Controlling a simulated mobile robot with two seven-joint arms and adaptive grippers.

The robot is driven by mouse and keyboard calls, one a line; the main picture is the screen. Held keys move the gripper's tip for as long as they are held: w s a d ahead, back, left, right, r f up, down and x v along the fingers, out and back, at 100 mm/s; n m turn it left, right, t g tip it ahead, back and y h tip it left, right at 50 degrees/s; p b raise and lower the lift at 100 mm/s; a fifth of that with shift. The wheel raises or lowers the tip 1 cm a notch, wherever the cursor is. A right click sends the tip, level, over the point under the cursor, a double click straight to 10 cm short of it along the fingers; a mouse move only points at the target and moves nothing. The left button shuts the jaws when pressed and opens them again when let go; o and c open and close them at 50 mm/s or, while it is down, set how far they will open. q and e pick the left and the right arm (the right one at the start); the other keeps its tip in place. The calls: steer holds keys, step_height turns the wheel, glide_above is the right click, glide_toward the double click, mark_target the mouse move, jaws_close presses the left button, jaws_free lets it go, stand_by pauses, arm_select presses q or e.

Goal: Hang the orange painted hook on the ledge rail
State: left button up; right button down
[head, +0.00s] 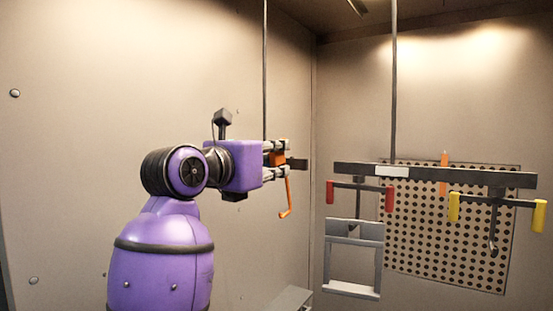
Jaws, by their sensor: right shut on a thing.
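My right gripper (276,160), on the purple arm, is shut on the orange hook (287,197). The hook's lower part hangs below the fingers and ends in a small bend. The fingers cover part of its upper part. A dark bar end (297,164) shows just right of the fingers, below a thin vertical rod (265,70); the gripper hides the rest. I cannot tell whether the hook touches it. A longer dark rail (350,170) hangs to the right, apart from the gripper. Neither rail is visibly labelled as the ledge rail. My left gripper is not in view.
On the long rail hang a red-handled hanger (388,195), a yellow-handled hanger (453,207) and a grey frame (350,288). An orange piece (444,174) stands at it. A perforated panel (440,271) is behind. A grey ledge (290,299) is low in the middle.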

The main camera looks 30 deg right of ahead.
steer(key=shift+v, duration=3.5)
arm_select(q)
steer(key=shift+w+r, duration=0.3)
arm_select(e)
steer(key=shift+v, duration=0.85)
steer(key=shift+r, duration=0.15)
